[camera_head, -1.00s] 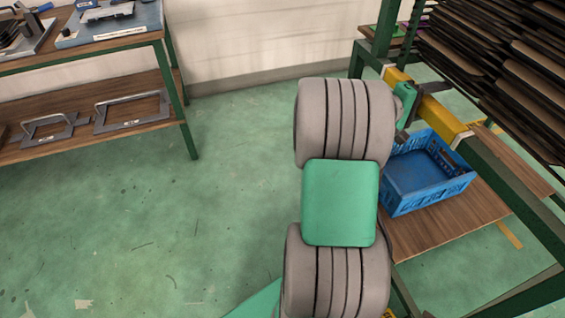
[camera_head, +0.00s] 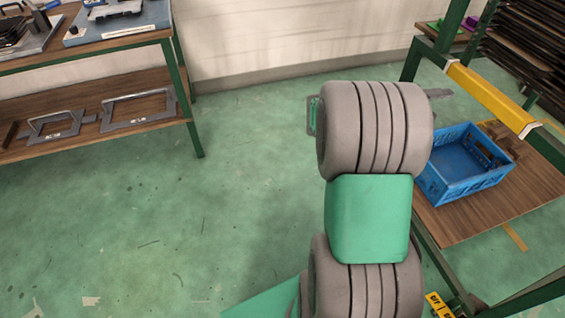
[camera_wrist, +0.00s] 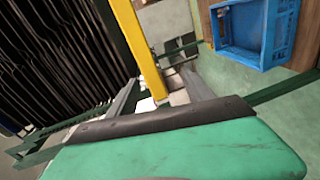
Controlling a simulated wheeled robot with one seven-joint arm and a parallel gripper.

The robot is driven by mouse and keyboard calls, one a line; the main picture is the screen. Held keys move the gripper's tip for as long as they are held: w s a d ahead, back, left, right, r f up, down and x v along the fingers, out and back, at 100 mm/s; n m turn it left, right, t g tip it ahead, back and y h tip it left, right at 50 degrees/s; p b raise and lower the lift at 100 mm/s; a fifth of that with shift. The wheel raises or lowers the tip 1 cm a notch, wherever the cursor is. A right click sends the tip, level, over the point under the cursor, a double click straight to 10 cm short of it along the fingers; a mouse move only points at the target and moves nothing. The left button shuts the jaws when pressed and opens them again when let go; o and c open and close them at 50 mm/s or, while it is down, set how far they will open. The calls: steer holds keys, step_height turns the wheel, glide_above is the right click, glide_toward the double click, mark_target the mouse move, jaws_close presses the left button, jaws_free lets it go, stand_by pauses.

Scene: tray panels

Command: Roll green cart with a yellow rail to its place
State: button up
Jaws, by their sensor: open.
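The green-framed cart (camera_head: 425,68) stands at the right in the head view, with the yellow rail (camera_head: 490,97) along its near upper edge. The rail also shows in the wrist view (camera_wrist: 138,45), running between the grey fingers in the picture. My gripper (camera_wrist: 162,90) is open and empty. In the head view my arm hides most of it; one grey finger sticks out to the left of the rail, with a visible gap between them. The cart's wheels are not clearly seen.
A green-legged shelf unit (camera_head: 187,95) stands at the left by the pale wall. The green floor (camera_head: 130,225) between is clear.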

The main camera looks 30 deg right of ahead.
steer(key=w+a+f+t+y+p, duration=0.1)
steer(key=w+a+f+t+y, duration=0.3)
steer(key=a, duration=0.5)
steer(key=w+a+f+t+y+p, duration=0.1)
steer(key=w+a+f+y, duration=0.3)
steer(key=a, duration=0.5)
steer(key=s+a+n+y+p, duration=0.1)
steer(key=a+y, duration=0.6)
steer(key=a, duration=1.5)
steer(key=shift+s+a+f+p, duration=0.15)
steer(key=shift+s+a+p, duration=0.25)
steer(key=shift+s, duration=0.25)
